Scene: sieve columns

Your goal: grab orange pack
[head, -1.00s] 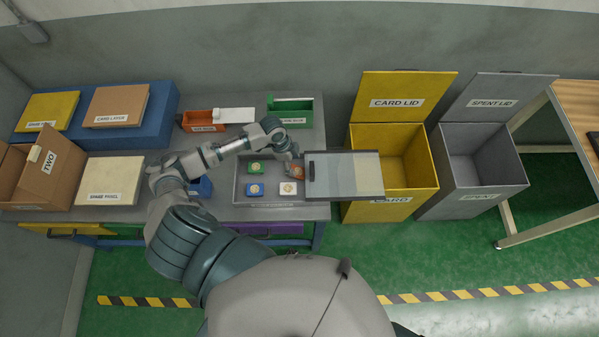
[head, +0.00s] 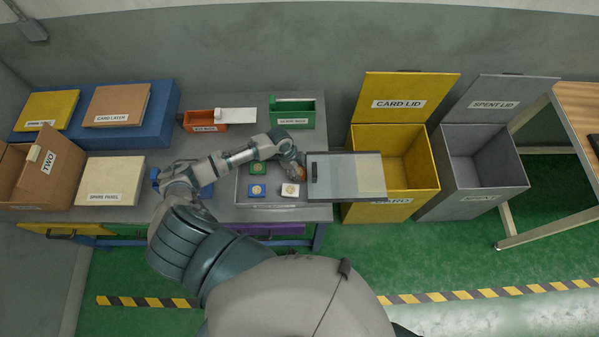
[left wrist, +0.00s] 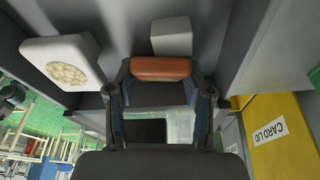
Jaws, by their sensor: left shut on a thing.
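The orange pack (head: 299,169) is partly hidden under my left gripper (head: 296,160) at the right side of the grey tray (head: 240,190). In the left wrist view the orange pack (left wrist: 161,68) sits between the two fingertips, and the left gripper (left wrist: 160,82) is shut on it. I cannot tell how far the pack is off the tray floor. A white pack (head: 290,190) with a round tan mark lies just below the gripper in the tray. My right gripper is not in view.
An open yellow card bin (head: 390,205) and grey spent bin (head: 470,200) are farther right. Orange (head: 205,127) and green (head: 293,122) boxes stand behind.

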